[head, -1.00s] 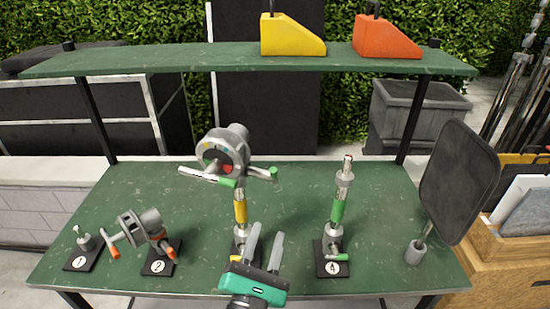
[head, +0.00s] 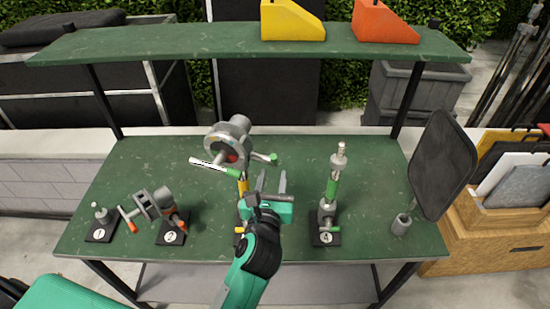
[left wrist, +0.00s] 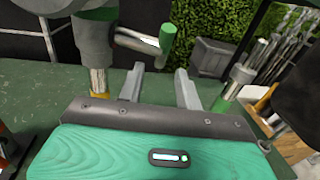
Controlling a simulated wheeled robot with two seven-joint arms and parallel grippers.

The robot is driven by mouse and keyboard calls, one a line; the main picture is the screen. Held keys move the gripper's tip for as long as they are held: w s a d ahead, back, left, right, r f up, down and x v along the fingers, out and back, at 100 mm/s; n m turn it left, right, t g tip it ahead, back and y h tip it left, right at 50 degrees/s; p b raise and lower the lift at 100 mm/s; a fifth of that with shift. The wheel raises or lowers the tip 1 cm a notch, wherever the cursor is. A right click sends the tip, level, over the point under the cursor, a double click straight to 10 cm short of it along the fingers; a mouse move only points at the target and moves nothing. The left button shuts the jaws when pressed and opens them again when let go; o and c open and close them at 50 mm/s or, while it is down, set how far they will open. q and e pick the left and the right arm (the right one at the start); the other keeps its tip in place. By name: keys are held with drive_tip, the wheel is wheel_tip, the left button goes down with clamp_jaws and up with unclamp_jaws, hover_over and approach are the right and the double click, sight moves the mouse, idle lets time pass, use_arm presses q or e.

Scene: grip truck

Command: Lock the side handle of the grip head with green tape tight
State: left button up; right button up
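The grey disc-shaped grip head with green-taped handles (head: 228,138) sits atop a yellow-banded post (head: 243,186). One handle (head: 213,166) points left, with green at its right end. The side handle (head: 265,157) points right, with a green tip. My left gripper (head: 272,179) is open and empty, just right of the post and below the side handle. In the left wrist view, the side handle's green grip (left wrist: 168,46) stands above and beyond the gap between the open fingers (left wrist: 158,80), apart from them. The grip head (left wrist: 96,40) is left of it. My right gripper is out of view.
Stand 4 (head: 326,238), with a green-banded post, is close on the right. Stands 1 (head: 100,232) and 2 (head: 172,235) are on the left, with an orange-handled head at 2. A dark paddle (head: 442,165) stands at the right end. A shelf (head: 200,42) spans above the green table (head: 130,170).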

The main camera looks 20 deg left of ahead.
sight(275, 167)
use_arm(q)
drive_tip(key=w, duration=0.1)
drive_tip(key=w+p, duration=0.1)
drive_tip(key=w, duration=0.3)
drive_tip(key=shift+a, duration=0.35)
clamp_jaws()
